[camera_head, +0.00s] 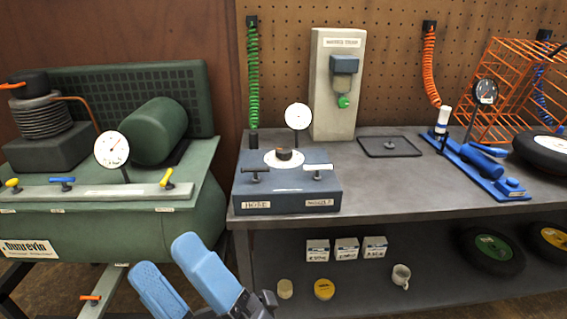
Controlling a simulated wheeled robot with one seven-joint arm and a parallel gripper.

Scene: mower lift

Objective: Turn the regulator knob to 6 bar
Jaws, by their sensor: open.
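The regulator knob (284,153) is a dark round knob on a white dial disc, on top of a blue-grey box (290,203) at the bench's left end. A white round gauge (298,116) stands behind it; its reading is too small to make out. My gripper (180,272), with blue fingers, is at the bottom left, in front of and below the box, apart from the knob. It is open, with nothing seen between the fingers.
A green compressor (110,225) with a white gauge (112,149) and small levers stands at left. A grey post (338,85), black tray (389,146), blue tool (480,165) and wheel (545,152) occupy the bench (400,190). Boxes and a mug sit on the lower shelf.

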